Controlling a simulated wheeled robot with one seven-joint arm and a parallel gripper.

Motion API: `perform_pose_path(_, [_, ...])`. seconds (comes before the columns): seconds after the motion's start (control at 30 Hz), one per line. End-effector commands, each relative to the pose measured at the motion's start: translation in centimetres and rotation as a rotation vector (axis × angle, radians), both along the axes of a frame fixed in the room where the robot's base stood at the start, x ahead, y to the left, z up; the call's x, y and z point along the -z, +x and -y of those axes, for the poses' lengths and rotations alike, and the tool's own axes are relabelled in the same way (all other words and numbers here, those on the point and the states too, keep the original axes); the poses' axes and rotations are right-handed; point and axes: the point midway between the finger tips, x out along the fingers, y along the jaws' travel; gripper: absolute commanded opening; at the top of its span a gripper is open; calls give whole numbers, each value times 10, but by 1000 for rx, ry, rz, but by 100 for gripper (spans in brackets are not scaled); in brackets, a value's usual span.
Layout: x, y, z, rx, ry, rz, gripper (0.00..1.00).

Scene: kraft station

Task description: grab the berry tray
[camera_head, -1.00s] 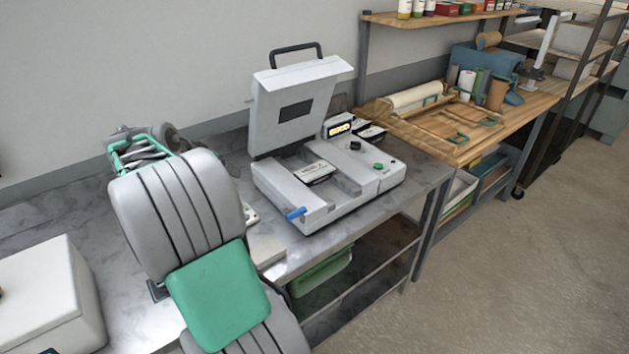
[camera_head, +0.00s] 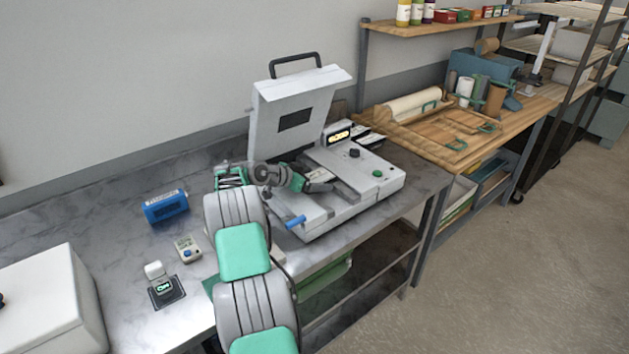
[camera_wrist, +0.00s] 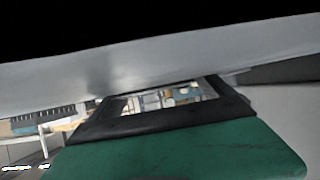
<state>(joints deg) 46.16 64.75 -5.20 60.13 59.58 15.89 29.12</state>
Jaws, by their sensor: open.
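A grey sealing machine (camera_head: 352,188) stands on the marble-topped bench with its lid (camera_head: 296,112) raised. A small pale, dark-marked item (camera_head: 320,175) shows in its open bed. It may be the berry tray, but its contents cannot be made out. My gripper (camera_head: 306,181) is over the left part of the bed, under the lid, close to this item and partly covering it. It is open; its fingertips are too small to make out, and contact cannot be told. The wrist view shows a pale panel, a dark frame and a green surface, with no clear tray.
On the bench to the left are a blue box (camera_head: 166,206), a small meter (camera_head: 188,248), a black scale-like device (camera_head: 166,290) and a white box (camera_head: 50,305). A blue handle (camera_head: 296,222) sticks out at the machine's front. A wooden bench (camera_head: 455,135) stands to the right.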

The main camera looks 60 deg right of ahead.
Motion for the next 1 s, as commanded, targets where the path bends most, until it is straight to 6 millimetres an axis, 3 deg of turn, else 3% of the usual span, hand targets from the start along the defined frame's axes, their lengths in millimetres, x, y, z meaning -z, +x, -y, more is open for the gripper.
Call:
perform_pose_path(0.13, [0, 1, 0, -1, 0, 0, 91])
perform_pose_path(1.0, [0, 0, -1, -1, 1, 1, 20])
